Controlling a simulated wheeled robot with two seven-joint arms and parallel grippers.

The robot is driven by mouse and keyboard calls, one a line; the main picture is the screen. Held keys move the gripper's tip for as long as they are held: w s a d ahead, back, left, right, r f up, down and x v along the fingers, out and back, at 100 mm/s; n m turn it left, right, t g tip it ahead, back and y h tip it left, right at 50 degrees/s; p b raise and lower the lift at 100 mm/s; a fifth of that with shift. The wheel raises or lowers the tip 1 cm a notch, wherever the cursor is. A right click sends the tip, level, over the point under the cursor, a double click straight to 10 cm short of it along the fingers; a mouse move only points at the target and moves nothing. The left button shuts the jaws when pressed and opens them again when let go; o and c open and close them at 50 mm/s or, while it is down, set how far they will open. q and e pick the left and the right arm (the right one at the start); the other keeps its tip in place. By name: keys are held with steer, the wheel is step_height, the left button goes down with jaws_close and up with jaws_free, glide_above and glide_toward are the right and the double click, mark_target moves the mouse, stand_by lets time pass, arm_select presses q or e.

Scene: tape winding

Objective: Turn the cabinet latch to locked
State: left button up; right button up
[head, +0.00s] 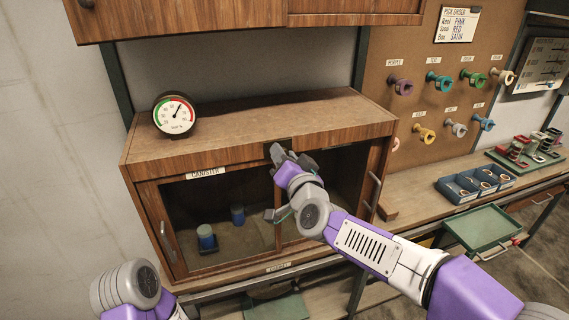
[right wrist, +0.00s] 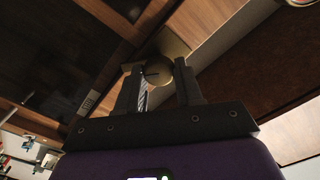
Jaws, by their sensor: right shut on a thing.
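The wooden cabinet (head: 158,152) stands on the bench with two glass-fronted doors, which look closed. My right gripper (head: 279,152) is at the top middle of the cabinet front, where the doors meet. In the right wrist view, the gripper (right wrist: 161,80) is shut on the latch, a round brass-coloured knob (right wrist: 166,52) between its fingers. In the head view the gripper hides most of the latch, and I cannot read its setting. My left arm shows at the lower left, but its gripper is out of view.
A round gauge (head: 174,114) stands on the cabinet top. Blue-topped jars (head: 206,237) are behind the left glass. To the right are a pegboard (head: 418,70) with coloured spools, a blue bin (head: 461,192) and a green tray (head: 483,227).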

steer(key=shift+d+f+m+b, duration=0.1)
steer(key=shift+m+b, duration=1)
steer(key=shift+m, duration=1.4)
steer(key=shift+f+m+b, duration=0.1)
steer(key=shift+m+b, duration=1)
steer(key=shift+m, duration=1.4)
steer(key=o, duration=1)
steer(key=v, duration=0.7)
steer(key=shift+s+r, duration=0.1)
steer(key=shift+s, duration=0.2)
